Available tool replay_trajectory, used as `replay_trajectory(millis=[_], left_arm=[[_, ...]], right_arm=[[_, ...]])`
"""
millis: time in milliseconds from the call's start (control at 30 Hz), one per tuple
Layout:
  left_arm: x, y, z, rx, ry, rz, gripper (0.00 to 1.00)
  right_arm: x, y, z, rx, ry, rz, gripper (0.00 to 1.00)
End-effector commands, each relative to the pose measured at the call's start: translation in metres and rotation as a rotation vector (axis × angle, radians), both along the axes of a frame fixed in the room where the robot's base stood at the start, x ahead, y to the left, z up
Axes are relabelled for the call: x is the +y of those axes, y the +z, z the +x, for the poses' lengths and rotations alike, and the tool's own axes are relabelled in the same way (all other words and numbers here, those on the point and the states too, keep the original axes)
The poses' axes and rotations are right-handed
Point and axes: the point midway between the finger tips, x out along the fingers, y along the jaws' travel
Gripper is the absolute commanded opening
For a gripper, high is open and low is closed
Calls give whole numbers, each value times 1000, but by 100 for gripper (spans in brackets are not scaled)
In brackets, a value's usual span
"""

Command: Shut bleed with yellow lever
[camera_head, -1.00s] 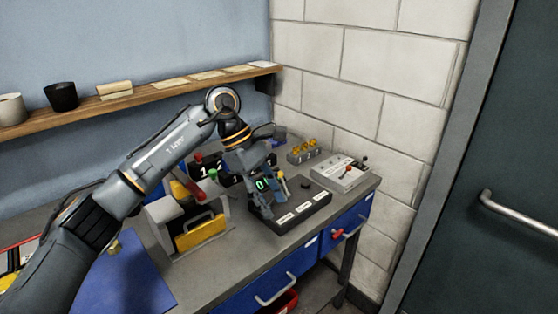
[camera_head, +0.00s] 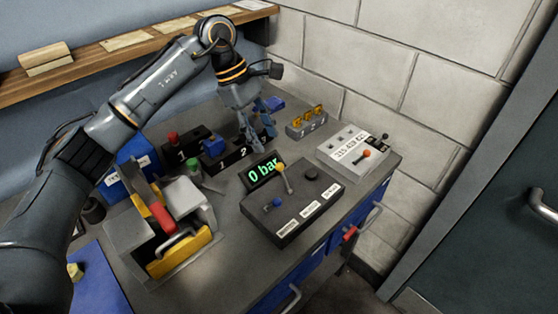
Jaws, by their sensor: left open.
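A black control box (camera_head: 306,205) stands on the grey bench with a green display (camera_head: 263,170) reading "0 bar". A blue knob (camera_head: 277,202) and a black knob (camera_head: 311,173) are also on the box, with white labels along the front whose text is too small to read. My left gripper (camera_head: 258,146) is open and empty, fingers pointing down behind the display, apart from the yellow lever, over the black numbered blocks.
A grey and yellow machine (camera_head: 186,240) with a red handle stands left of the box. A white panel (camera_head: 345,152) with an orange-red-tipped lever is at right. A rack with yellow pieces (camera_head: 306,124) stands at the back by the block wall. The shelf (camera_head: 110,55) runs behind my arm.

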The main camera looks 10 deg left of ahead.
Motion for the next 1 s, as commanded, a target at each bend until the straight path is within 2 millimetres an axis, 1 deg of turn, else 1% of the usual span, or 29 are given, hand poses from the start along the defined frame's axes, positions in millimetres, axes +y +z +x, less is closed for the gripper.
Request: replay_trajectory(millis=[33, 67, 167, 267, 300, 400, 500, 633, 800, 900, 933, 967, 1000], left_arm=[[-5, -9, -2, 6, -1, 1, 42], [-7, -15, -2, 6, -2, 0, 42], [-16, -35, -4, 6, -2, -1, 42], [-24, -53, -4, 4, -2, -2, 42], [-27, -61, -5, 4, -2, -1, 42], [-33, -75, -6, 4, -1, -1, 42], [-37, -85, -5, 3, 0, -1, 42], [-39, -93, -5, 0, 0, 0, 42], [-40, -95, -5, -1, -1, -1, 42], [-40, -95, -5, -1, 0, -1, 42], [-40, -95, -5, -1, 0, -1, 40], [-40, -95, -5, -1, 0, -1, 34], [-40, -95, -5, -1, 0, -1, 26]], right_arm=[[-1, 6, -6, 8, 0, -2, 68], [-1, 8, -9, 12, 1, -2, 68], [-1, 15, -8, 8, 0, -1, 68], [0, 21, 7, -13, 0, 1, 68], [1, 24, 16, -26, 0, 3, 68], [3, 29, 33, -55, 1, 6, 68], [4, 32, 39, -63, 1, 8, 68], [6, 32, 33, -53, -1, 11, 68], [10, 31, 16, -27, -3, 13, 68], [10, 31, 10, -18, -2, 12, 68], [9, 31, 10, -18, -2, 12, 68], [9, 31, 10, -18, -2, 12, 68], [9, 31, 10, -18, -2, 12, 68]])
